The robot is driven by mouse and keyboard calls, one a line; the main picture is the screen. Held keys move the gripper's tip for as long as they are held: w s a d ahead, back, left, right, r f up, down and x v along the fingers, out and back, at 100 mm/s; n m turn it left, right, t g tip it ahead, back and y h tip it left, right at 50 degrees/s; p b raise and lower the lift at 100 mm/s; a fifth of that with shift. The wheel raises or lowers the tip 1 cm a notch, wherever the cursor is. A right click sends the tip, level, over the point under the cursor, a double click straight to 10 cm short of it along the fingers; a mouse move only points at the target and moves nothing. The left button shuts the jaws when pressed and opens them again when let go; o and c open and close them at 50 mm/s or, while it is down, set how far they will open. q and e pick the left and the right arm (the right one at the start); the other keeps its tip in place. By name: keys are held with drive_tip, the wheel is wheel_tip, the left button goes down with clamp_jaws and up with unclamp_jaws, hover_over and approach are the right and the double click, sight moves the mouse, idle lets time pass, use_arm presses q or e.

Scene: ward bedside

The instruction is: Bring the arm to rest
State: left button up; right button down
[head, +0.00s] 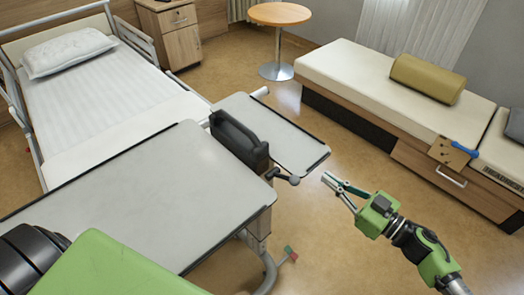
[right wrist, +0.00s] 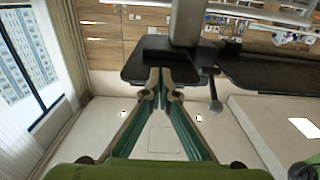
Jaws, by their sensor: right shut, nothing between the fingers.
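My right arm comes in from the lower right of the head view. Its green and black gripper (head: 327,181) points left, over the open floor just right of the overbed table (head: 140,190). The fingers are shut and empty. In the right wrist view the gripper's fingers (right wrist: 160,76) run together at their tips, with nothing between them. My left gripper does not show in the head view; only green and black parts of my own body show at the lower left.
A small side leaf (head: 285,130) and a black holder (head: 238,140) are close to the gripper's left. A bed (head: 95,100) is at the left, a bench (head: 355,75) with an olive bolster (head: 427,78) at the right. A round table (head: 280,14) stands behind. Floor between is clear.

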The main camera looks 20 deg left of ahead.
drive_tip(key=shift+v, duration=0.8)
